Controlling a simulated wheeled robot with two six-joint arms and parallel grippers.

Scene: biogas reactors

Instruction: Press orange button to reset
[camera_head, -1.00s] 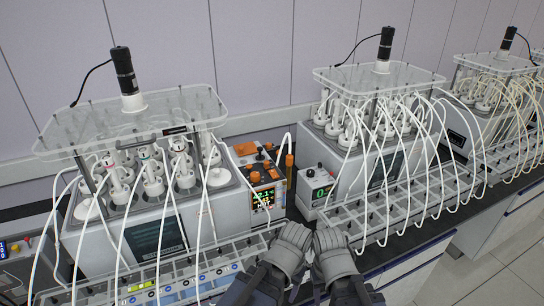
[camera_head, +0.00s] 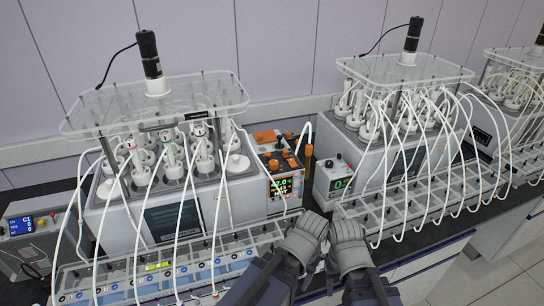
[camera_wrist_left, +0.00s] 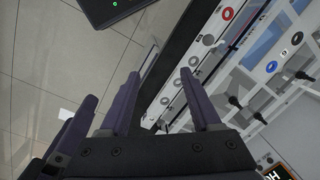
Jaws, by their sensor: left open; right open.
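The orange-and-grey controller (camera_head: 281,187) stands between two reactor units in the head view. It has a lit screen and several orange parts (camera_head: 273,165) on top; I cannot tell which one is the button. My left gripper (camera_head: 311,226) and right gripper (camera_head: 346,230) are side by side at the bottom middle, in front of the controller and apart from it. Both look empty. In the left wrist view my left gripper (camera_wrist_left: 160,90) has its fingers apart over the floor and bench edge, with nothing between them. The controller is at most a cut-off dark corner there.
Reactor units (camera_head: 172,215) and (camera_head: 405,160) with white tubes flank the controller. A tube rack (camera_head: 215,250) lies along the front left. A grey control box (camera_head: 35,228) with a blue screen is far left.

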